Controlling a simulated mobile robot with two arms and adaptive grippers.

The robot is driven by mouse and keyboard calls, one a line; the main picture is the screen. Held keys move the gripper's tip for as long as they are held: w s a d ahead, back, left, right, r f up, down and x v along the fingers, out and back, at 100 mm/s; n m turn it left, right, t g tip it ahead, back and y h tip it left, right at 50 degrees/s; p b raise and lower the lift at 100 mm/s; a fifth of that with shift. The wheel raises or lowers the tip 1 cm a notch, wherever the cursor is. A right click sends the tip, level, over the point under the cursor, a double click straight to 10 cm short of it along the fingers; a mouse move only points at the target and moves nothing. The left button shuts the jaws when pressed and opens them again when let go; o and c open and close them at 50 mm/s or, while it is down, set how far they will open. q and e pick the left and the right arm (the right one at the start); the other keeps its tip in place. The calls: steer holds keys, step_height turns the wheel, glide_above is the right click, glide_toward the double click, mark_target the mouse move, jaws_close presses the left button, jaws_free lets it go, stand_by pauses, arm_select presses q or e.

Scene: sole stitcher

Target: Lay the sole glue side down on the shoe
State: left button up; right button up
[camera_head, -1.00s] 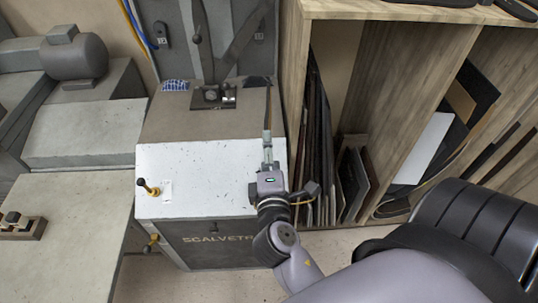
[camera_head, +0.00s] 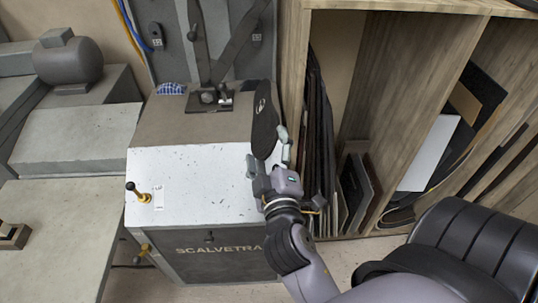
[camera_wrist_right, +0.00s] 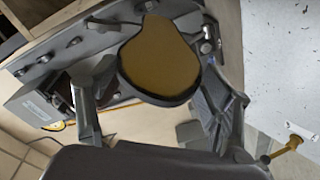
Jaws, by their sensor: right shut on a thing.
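My right gripper (camera_head: 268,158) is shut on the sole (camera_head: 264,118) by one end, above the right part of the machine's white top. In the head view the sole is raised and tilted, its dark face with a small light mark turned to the camera. In the right wrist view the sole (camera_wrist_right: 160,58) shows a brownish-yellow face with a dark rim, between the two fingers of the right gripper (camera_wrist_right: 152,95). I cannot make out a shoe in either view. My left gripper is not in view.
The machine's white top (camera_head: 190,175) is mostly clear, with a black-knobbed lever (camera_head: 137,192) at its left. A dark metal fixture (camera_head: 209,100) and a blue checked item (camera_head: 170,88) are behind. A wooden shelf (camera_head: 400,105) with upright sheets stands close on the right.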

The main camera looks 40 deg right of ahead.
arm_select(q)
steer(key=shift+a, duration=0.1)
arm_select(e)
steer(key=m+g+h, duration=0.1)
steer(key=m, duration=0.2)
steer(key=shift+a+f+g, duration=0.1)
steer(key=shift+a+g, duration=0.05)
steer(key=shift+g, duration=0.25)
steer(key=m+b, duration=0.1)
steer(key=m, duration=0.4)
steer(key=shift+y, duration=0.4)
steer(key=shift+m, duration=0.9)
steer(key=shift+m+y, duration=0.3)
steer(key=shift+m, duration=0.2)
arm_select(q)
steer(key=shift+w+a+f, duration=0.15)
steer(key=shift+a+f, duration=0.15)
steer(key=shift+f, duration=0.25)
